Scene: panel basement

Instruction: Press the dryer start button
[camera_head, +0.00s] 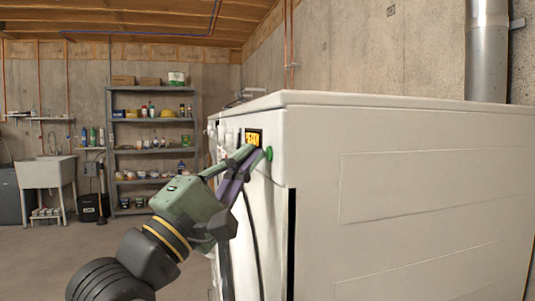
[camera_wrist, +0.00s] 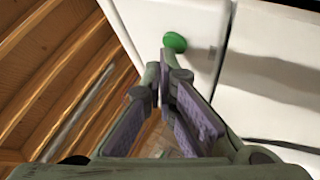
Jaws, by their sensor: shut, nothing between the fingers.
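The dryer (camera_head: 400,190) is a large white machine on the right in the head view. Its front panel faces left and carries a small lit orange display (camera_head: 254,138). A round green button (camera_head: 268,153) sits on the panel beside the display. It also shows in the wrist view (camera_wrist: 174,41), at the top middle. My gripper (camera_head: 251,155) is shut and empty, with its fingertips close to the green button. In the wrist view the fingertips (camera_wrist: 168,60) are just below the button; I cannot tell whether they touch it.
A grey shelf unit (camera_head: 152,119) with boxes and bottles stands against the back wall. A white sink (camera_head: 46,172) is at the far left. A metal duct (camera_head: 487,50) rises behind the dryer. The floor (camera_head: 60,255) at the left is clear.

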